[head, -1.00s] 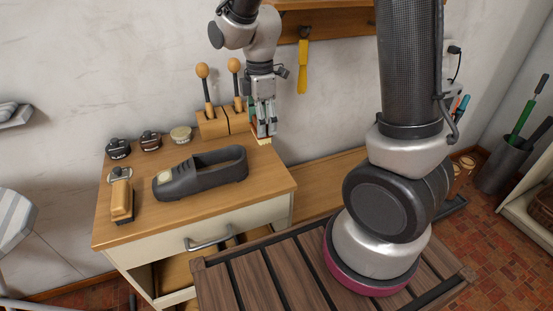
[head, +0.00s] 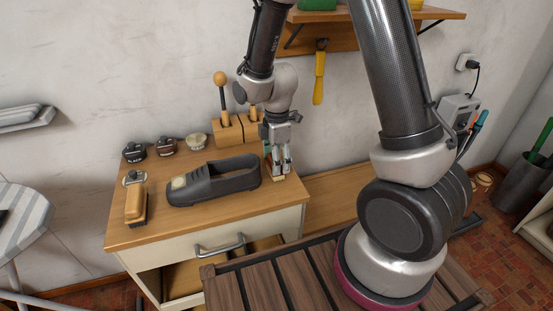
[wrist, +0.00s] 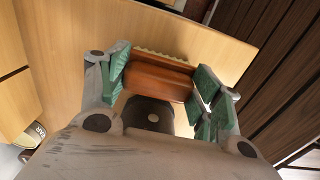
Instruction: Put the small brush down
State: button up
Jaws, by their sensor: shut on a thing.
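The small brush (wrist: 158,78) is an orange-brown wooden block with a pale bristle edge in the wrist view. My gripper (wrist: 163,66) has its green-padded fingers on either side of it and is shut on it. In the head view my gripper (head: 281,169) points down at the right end of the cabinet top (head: 190,222), just right of the shoe's heel. The fingers mostly hide the brush there; only a pale bit shows at their tips. It is at or very near the wood surface; I cannot tell if it touches.
A dark shoe (head: 215,182) lies beside my gripper. A larger brush (head: 136,205) and several tins (head: 165,147) are further left. A wooden holder (head: 228,132) with handled tools stands behind. The front strip of the top is clear; its right edge is close.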

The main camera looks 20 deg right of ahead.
jog(key=shift+f, duration=0.1)
jog(key=o, duration=1.2)
jog(key=shift+o, duration=0.2)
notch_tip(320, 180, up, 12)
jog(key=f, duration=0.1)
jog(key=s+d+r+m+t, duration=0.2)
jog(key=s+d+r+m, duration=0.5)
jog(key=s+r+m, duration=0.1)
jog(key=s+d+r+m+t, duration=0.2)
jog(key=s+d+r+m, duration=0.5)
jog(key=s+m, duration=0.3)
jog(key=shift+s+d+r, duration=0.25)
jog(key=shift+s+r, duration=0.15)
jog(key=shift+s, duration=0.1)
